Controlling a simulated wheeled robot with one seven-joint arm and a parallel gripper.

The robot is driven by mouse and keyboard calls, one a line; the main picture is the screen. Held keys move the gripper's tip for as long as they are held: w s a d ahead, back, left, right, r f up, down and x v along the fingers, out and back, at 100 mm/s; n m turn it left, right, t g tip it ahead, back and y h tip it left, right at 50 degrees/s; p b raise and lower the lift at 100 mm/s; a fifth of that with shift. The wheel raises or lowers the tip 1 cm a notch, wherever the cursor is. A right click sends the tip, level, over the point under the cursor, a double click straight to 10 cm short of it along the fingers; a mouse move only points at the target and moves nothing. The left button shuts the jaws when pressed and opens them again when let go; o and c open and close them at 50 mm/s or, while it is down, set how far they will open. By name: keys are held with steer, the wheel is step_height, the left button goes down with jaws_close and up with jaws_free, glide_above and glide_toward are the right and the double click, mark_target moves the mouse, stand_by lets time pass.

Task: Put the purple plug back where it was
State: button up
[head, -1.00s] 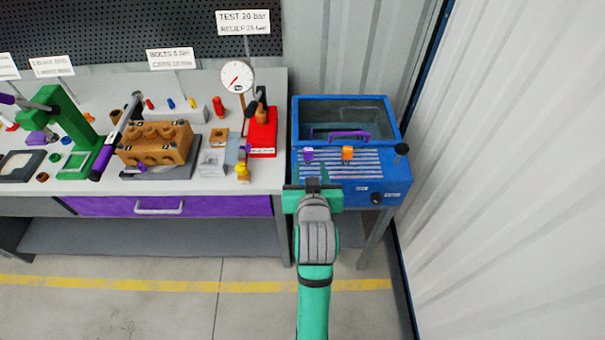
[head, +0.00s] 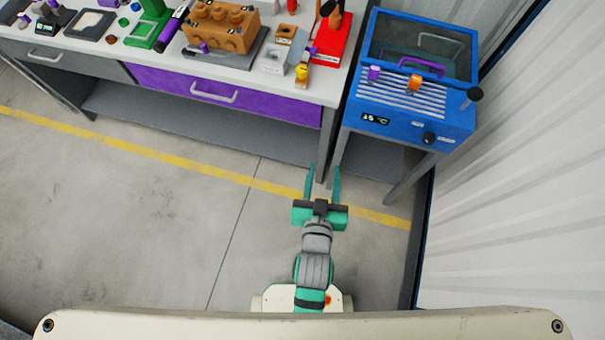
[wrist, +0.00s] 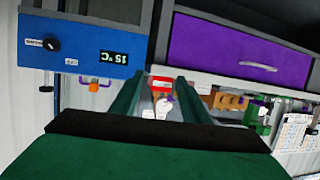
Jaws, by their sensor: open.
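Another small purple piece (head: 204,47) sits at the front of the brown pump block (head: 222,30) on the bench. I cannot tell which is the task's plug. My gripper (head: 323,182) is open and empty, over the floor in front of the gap between bench and unit, apart from both. In the wrist view my gripper's two fingers (wrist: 168,92) are spread with nothing held.
The blue unit has a dark-windowed lid with a purple handle (head: 421,65) and a black knob (head: 429,138). The bench has a purple drawer (head: 222,98), shut. A corrugated wall (head: 530,180) bounds the right. The floor at left is clear.

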steer(key=s+a+r+y, duration=0.1)
steer(key=s+a, duration=0.1)
steer(key=s, duration=0.7)
steer(key=s+a+n+t+y, duration=0.1)
steer(key=s+a, duration=0.2)
steer(key=s, duration=0.5)
steer(key=shift+s+a+r, duration=0.2)
steer(key=shift+s+r, duration=0.15)
steer(key=shift+s, duration=0.05)
